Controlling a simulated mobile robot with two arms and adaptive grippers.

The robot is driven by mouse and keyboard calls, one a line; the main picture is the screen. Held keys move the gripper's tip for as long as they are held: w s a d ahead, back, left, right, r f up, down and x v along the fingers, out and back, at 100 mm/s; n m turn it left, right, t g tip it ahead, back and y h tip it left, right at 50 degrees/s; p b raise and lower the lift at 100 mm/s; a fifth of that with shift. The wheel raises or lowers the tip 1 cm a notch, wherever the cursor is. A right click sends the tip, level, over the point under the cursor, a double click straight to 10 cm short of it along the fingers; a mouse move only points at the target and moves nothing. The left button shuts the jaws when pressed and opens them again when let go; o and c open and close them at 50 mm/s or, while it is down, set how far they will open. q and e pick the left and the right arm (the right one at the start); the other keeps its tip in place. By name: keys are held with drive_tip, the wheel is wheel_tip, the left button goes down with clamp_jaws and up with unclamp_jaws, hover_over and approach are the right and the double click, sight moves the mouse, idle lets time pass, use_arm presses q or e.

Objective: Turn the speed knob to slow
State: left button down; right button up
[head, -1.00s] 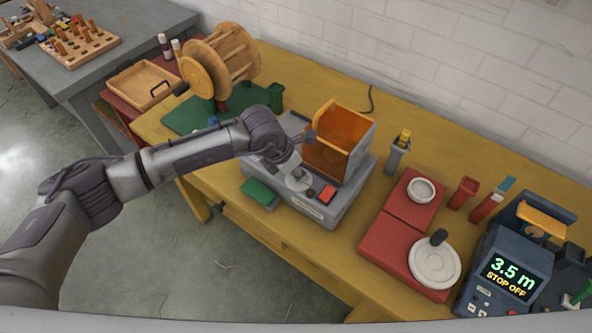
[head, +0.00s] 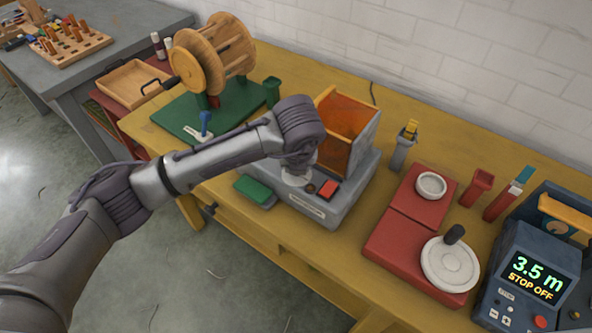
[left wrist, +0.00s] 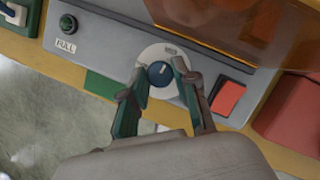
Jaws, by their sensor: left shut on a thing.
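The speed knob (left wrist: 160,73) is a small dark blue knob with a pale mark, on a round white dial (left wrist: 150,54) on the grey machine (head: 322,212). The mark points roughly up in the left wrist view; the small dial label is too small to read. My left gripper (left wrist: 158,84) has one finger on each side of the knob and is shut on it. In the head view my left gripper (head: 298,172) reaches down to the machine top, and my wrist hides the knob. My right gripper is not in view.
Beside the dial are a red button (left wrist: 228,97) and an orange see-through guard (head: 345,115). A green pad (head: 255,189) is at the machine's front. A wooden reel (head: 215,55) stands behind left, and a red-based winder (head: 385,245) to the right.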

use_arm(q)
drive_tip(key=n+y+b, duration=0.1)
drive_tip(key=n, duration=0.1)
drive_tip(key=n+b, duration=0.2)
drive_tip(key=shift+w+d+f+n+y, duration=0.1)
drive_tip(key=shift+d+n+y, duration=0.1)
drive_tip(key=shift+n+y, duration=0.15)
drive_tip(key=n+g+y+b, duration=0.1)
drive_tip(key=n, duration=0.1)
drive_tip(key=shift+n, duration=0.35)
drive_tip(key=shift+r+n+y, duration=0.2)
drive_tip(key=shift+n+y, duration=0.15)
drive_tip(key=shift+n, duration=0.45)
drive_tip(key=shift+w+d+n+g+y, duration=0.1)
drive_tip(key=shift+n+g+y, duration=0.35)
drive_tip(key=shift+n, duration=0.75)
drive_tip(key=shift+n+g+h, duration=0.25)
drive_tip(key=shift+n, duration=0.05)
drive_tip(key=c, duration=0.9)
unclamp_jaws()
drive_tip(key=shift+f, duration=0.1)
drive_tip(key=shift+o, duration=0.2)
